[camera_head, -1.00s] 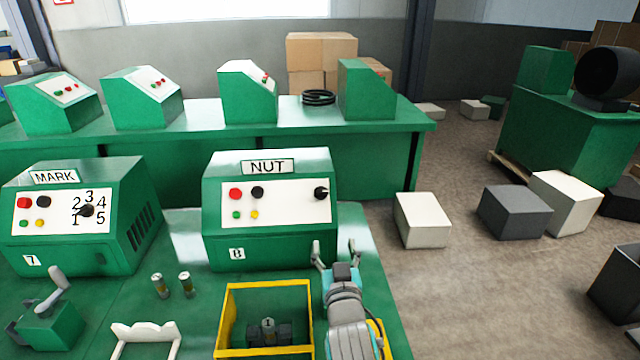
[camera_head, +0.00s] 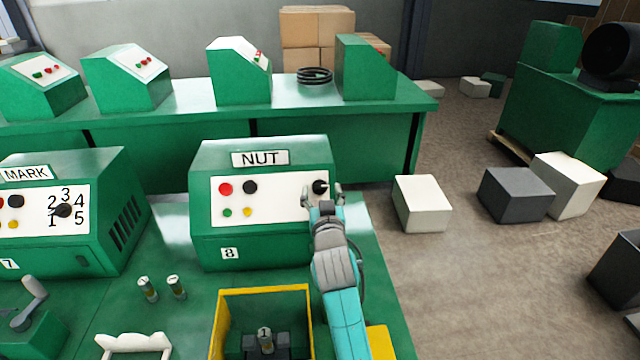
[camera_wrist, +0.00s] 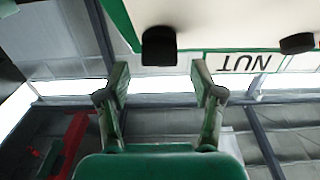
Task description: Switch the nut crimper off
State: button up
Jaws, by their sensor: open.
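The nut crimper (camera_head: 262,256) is a green box with a NUT label (camera_head: 260,158) and a white front panel. The panel has a red button (camera_head: 225,188), a black button (camera_head: 250,187), a small green button (camera_head: 227,212) and a yellow button (camera_head: 247,212) at left. A black rotary knob (camera_head: 320,186) is at the panel's right end. My gripper (camera_head: 325,194) is open and empty in front of this knob. In the wrist view, which is upside down, the knob (camera_wrist: 158,46) lies just beyond the gap between my open fingers (camera_wrist: 161,84). Contact is not visible.
The MARK machine (camera_head: 100,205) stands to the left. A yellow-rimmed bin (camera_head: 222,325) with a part inside is below the crimper. Two small cylinders (camera_head: 148,289) stand left of it. White and dark blocks (camera_head: 422,203) lie on the floor at right.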

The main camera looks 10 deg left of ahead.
aim_at(320, 187)
jog(key=shift+x, duration=1.95)
jog(key=shift+c, duration=0.3)
jog(key=c, duration=1.1)
